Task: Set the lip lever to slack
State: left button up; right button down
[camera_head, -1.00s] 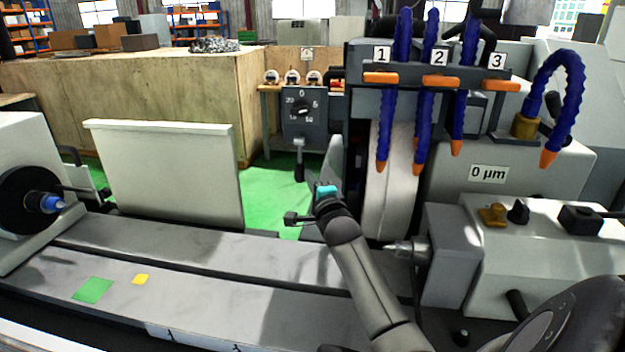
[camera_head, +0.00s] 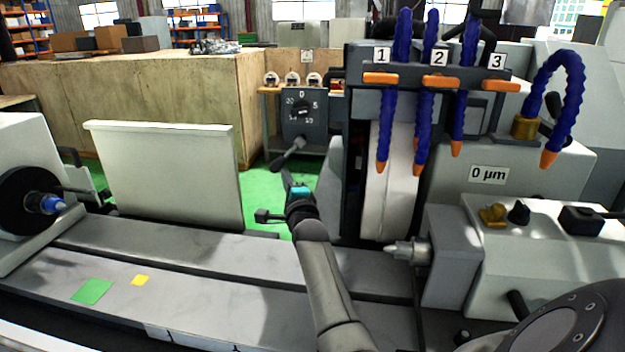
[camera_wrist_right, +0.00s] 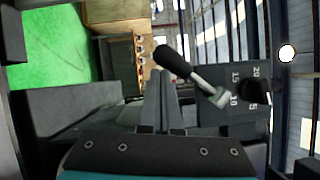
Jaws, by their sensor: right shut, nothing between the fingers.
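A lever (camera_head: 289,153) with a dark grip hangs under a grey dial box (camera_head: 304,118) behind the machine bed. It is tilted, its grip end down and to the left. In the right wrist view its black grip (camera_wrist_right: 172,60) and metal shaft (camera_wrist_right: 210,90) show close up. I see no lettering that names it the lip lever. My right gripper (camera_head: 289,178) is shut and empty, just below the grip. In the right wrist view the closed fingertips (camera_wrist_right: 162,76) are right at the grip; I cannot tell if they touch. My left gripper is out of view.
A grinding wheel (camera_head: 390,190) and blue coolant hoses (camera_head: 386,125) stand right of my right arm. An upright pale panel (camera_head: 165,175) stands to the left. The bed (camera_head: 200,300) carries green and yellow squares. Green floor shows behind.

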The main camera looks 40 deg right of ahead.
aim_at(273, 164)
jog(key=shift+w+a+r+m+t+b, duration=0.35)
jog(key=shift+w+a+m+b, duration=0.3)
jog(key=shift+w, duration=0.15)
jog(key=shift+w+a+r+m+h, duration=0.25)
jog(key=shift+m+h, duration=0.15)
jog(key=shift+m, duration=0.15)
jog(key=shift+r, duration=0.3)
jog(key=shift+s+a+f, duration=0.15)
jog(key=shift+s+a, duration=0.05)
jog(key=shift+s, duration=0.05)
jog(key=p+v, duration=0.6)
jog(key=v, duration=0.8)
jog(key=shift+s+f, duration=0.3)
